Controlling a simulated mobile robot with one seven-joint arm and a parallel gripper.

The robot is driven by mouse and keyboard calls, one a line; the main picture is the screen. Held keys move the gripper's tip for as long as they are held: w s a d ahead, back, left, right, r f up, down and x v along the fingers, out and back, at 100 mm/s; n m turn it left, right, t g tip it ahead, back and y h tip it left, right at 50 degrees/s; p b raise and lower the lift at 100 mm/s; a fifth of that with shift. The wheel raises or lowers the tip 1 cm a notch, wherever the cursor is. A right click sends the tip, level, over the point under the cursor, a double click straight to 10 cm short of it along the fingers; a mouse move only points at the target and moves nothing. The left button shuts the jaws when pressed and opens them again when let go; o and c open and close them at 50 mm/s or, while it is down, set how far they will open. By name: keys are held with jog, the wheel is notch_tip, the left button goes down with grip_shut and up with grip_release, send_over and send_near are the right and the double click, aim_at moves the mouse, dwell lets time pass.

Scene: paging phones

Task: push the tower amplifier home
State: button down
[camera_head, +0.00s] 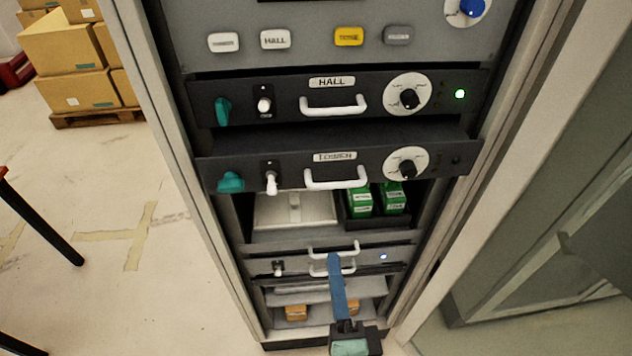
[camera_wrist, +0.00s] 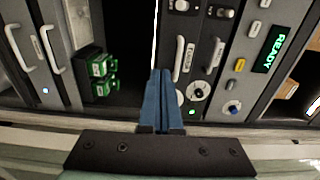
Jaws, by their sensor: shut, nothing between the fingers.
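The tower amplifier (camera_head: 336,157) is a dark unit labelled TOWER, with a teal knob, a toggle, a white handle and a round dial; its lamp is dark. In the head view it juts forward from the rack, beyond the hall amplifier above it. My gripper (camera_head: 334,258) has blue fingers, shut and empty, pointing at the rack below the tower amplifier and apart from its handle. In the wrist view my fingertips (camera_wrist: 161,74) appear beside the tower amplifier (camera_wrist: 187,33) and cover part of its face. Whether they touch it cannot be told.
The hall amplifier (camera_head: 330,105) sits above with a green lamp lit. Below are a shelf with green boxes (camera_head: 361,200) and a unit with a blue lamp (camera_head: 383,257). Rack posts (camera_head: 195,180) flank the front. Cartons (camera_head: 75,88) stand at far left.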

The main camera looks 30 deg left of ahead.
aim_at(322, 181)
jog(key=p+x, duration=0.5)
jog(key=x, duration=0.8)
jog(key=shift+w+a, duration=0.2)
jog(key=shift+w, duration=0.1)
jog(key=b+x, duration=0.2)
jog(key=x, duration=0.4)
jog(key=shift+w, duration=0.1)
jog(key=shift+w+a+r, duration=0.1)
jog(key=shift+a, duration=0.05)
jog(key=shift+r, duration=0.25)
